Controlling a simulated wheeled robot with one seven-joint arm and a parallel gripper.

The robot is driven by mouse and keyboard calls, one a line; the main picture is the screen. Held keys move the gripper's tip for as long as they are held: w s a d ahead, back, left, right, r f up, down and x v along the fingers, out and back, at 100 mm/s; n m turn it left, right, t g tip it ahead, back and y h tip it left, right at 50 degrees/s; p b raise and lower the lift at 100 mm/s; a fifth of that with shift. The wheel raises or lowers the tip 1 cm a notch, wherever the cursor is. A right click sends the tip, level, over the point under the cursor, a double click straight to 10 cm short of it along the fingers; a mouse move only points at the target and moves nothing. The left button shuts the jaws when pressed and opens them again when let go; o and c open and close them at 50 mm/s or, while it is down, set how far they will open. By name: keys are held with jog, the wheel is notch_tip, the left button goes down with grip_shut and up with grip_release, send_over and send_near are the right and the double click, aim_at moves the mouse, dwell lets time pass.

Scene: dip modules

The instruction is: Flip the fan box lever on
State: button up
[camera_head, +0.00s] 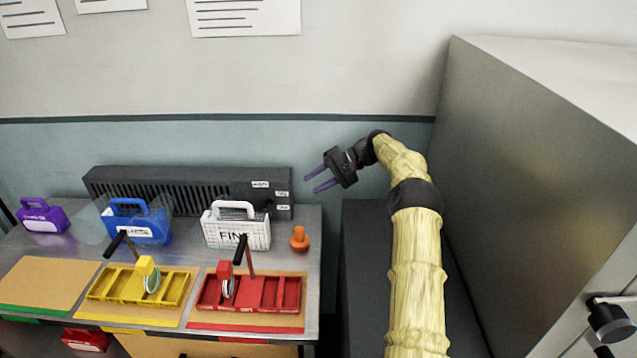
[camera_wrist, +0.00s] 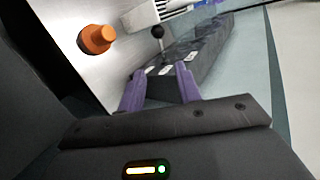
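The fan box (camera_head: 150,185) is a long dark box with a slatted front along the back of the metal table. Small white labels (camera_head: 260,184) sit on its right end. A black round lever knob (camera_head: 268,204) shows at its lower right front, and it also shows in the wrist view (camera_wrist: 157,31). The lever's on or off position is too small to tell. My gripper (camera_head: 312,182) is above and to the right of the box's right end, apart from it. Its purple fingers (camera_wrist: 160,74) are spread and empty, pointing towards the box.
An orange knob-shaped piece (camera_head: 299,239) stands near the table's right edge. Yellow (camera_head: 110,285) and red (camera_head: 285,292) trays lie in front. A large grey cabinet (camera_head: 520,180) rises at right.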

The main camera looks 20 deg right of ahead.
jog(key=shift+d+r, duration=0.15)
jog(key=shift+d, duration=0.05)
jog(key=shift+s+a, duration=0.1)
jog(key=shift+a, duration=0.25)
grip_shut()
jog(key=s+a+n+g+h, duration=0.2)
jog(key=s+a+h, duration=0.4)
jog(key=s+a, duration=0.4)
jog(key=s+f+n+t+h, duration=0.2)
jog(key=s+h, duration=0.3)
jog(key=s, duration=2.2)
jog(key=shift+a+n, duration=0.25)
jog(key=shift+n, duration=0.15)
